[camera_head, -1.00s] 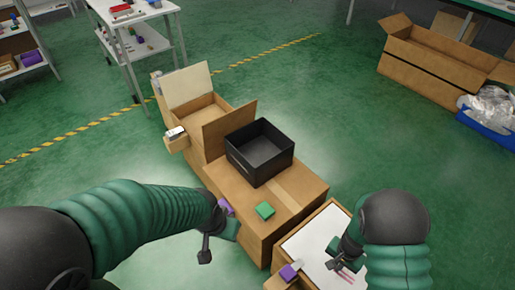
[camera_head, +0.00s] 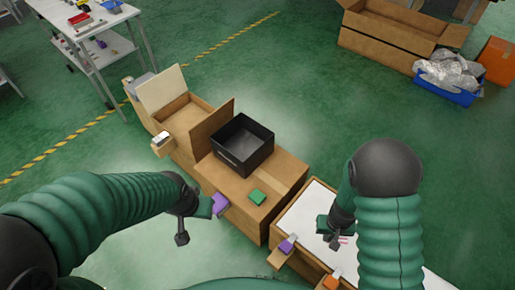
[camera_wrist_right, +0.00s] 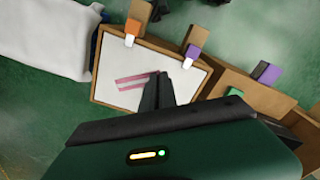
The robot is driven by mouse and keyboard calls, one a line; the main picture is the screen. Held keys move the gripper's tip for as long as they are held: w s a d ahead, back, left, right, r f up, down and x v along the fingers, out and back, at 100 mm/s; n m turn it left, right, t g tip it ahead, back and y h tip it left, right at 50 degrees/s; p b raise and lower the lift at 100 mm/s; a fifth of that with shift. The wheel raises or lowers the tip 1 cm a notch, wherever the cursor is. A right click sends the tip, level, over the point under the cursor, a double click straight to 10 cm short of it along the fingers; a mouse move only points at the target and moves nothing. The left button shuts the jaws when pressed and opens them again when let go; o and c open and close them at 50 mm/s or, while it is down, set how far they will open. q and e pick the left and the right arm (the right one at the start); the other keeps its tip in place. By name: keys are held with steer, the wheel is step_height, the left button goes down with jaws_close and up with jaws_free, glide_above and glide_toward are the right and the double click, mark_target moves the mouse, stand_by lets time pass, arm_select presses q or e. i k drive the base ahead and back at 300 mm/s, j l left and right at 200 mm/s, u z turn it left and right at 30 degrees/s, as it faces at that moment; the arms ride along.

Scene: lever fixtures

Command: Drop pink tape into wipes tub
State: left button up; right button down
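Pink strips (camera_head: 343,239), likely the pink tape, lie on a white panel (camera_head: 297,211) at the lower right. They also show in the right wrist view (camera_wrist_right: 135,80). My right gripper (camera_head: 330,236) is low over the panel beside the strips. In the right wrist view its dark fingers (camera_wrist_right: 159,77) look together, their tips by the strips' right ends; I see nothing held. My left gripper (camera_head: 187,225) hangs left of the wooden boxes, near a purple block (camera_head: 219,203); its opening is unclear. An open black bin (camera_head: 262,157) stands on a wooden box. I cannot make out a labelled wipes tub.
A green block (camera_head: 257,197) lies in front of the bin. Purple (camera_head: 287,246) and orange (camera_head: 331,282) lever ends edge the panel's box. An open wooden box (camera_head: 183,110) stands behind. A blue tray (camera_head: 447,93) and carton (camera_head: 400,35) stand on the floor, back right.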

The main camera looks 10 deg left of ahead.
mark_target(246, 150)
steer(key=j, duration=0.45)
steer(key=i+j, duration=0.15)
steer(key=j, duration=0.8)
steer(key=i+j+u, duration=0.1)
steer(key=j, duration=0.35)
steer(key=i+j, duration=0.1)
steer(key=j, duration=0.35)
steer(key=i+j+u, duration=0.1)
steer(key=i, duration=0.9)
